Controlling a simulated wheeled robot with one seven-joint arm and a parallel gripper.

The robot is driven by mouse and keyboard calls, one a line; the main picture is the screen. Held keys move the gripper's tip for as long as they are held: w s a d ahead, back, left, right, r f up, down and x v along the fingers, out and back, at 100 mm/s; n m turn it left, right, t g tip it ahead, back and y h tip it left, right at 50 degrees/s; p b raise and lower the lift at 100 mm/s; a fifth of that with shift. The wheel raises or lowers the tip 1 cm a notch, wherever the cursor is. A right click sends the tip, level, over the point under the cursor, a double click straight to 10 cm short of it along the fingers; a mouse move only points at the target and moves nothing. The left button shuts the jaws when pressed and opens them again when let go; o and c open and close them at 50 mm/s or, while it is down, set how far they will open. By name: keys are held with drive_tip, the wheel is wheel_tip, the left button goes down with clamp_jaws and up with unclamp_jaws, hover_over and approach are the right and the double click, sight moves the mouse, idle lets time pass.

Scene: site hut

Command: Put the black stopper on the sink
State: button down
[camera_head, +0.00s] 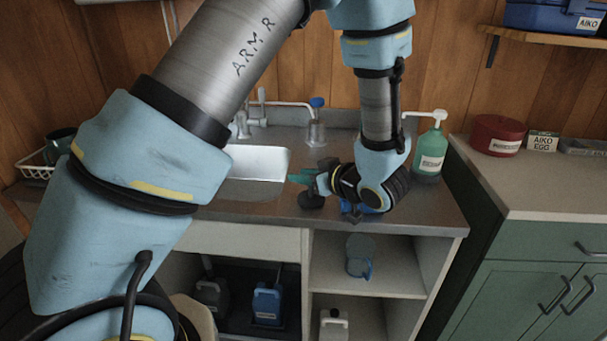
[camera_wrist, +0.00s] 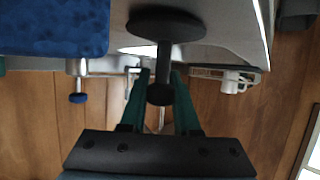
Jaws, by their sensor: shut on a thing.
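The black stopper (camera_head: 311,200) is at the right of the sink (camera_head: 275,162) in the head view, over the steel counter. In the wrist view the stopper (camera_wrist: 166,24) shows as a wide dark disc with a stem and a round knob. My gripper (camera_head: 302,178) is shut on the knob, which sits between its green fingers (camera_wrist: 160,97). I cannot tell whether the disc touches the counter. My arm hides the left part of the sink.
A blue sponge-like block (camera_wrist: 50,25) lies close beside the stopper; it shows partly behind my wrist in the head view (camera_head: 352,208). A green soap bottle (camera_head: 431,150) stands right of my wrist. Taps (camera_head: 315,130) rise behind the sink. A white rack (camera_head: 36,172) stands left.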

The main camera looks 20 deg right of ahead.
drive_tip(key=shift+f, duration=0.2)
drive_tip(key=c, duration=0.6)
unclamp_jaws()
drive_tip(key=shift+c, duration=0.2)
drive_tip(key=shift+r, duration=0.1)
